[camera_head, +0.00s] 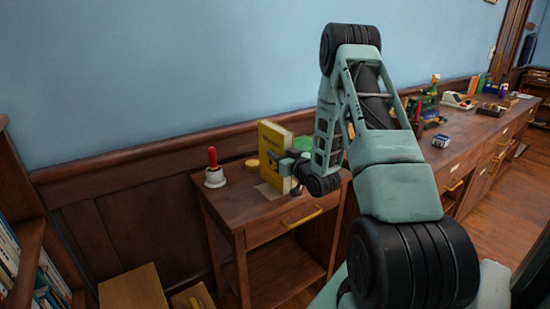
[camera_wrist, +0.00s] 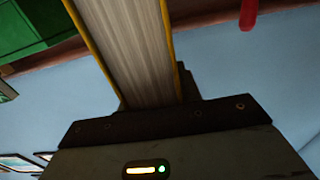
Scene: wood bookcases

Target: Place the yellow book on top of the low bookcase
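The yellow book (camera_head: 270,150) stands upright at the small wooden side table (camera_head: 236,210), in the middle of the head view. I cannot tell if its lower edge touches the tabletop. My gripper (camera_head: 291,165) reaches it from the right, one finger against its cover. In the wrist view the book's pale page block (camera_wrist: 135,45) and yellow cover edges run into my gripper (camera_wrist: 150,98), which is shut on it. No low bookcase top is clearly identifiable; a wooden bookcase (camera_head: 28,255) with books is partly in view at the left.
A long cluttered desk (camera_head: 470,135) is at the right. A light wooden surface (camera_head: 133,288) is at the lower left.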

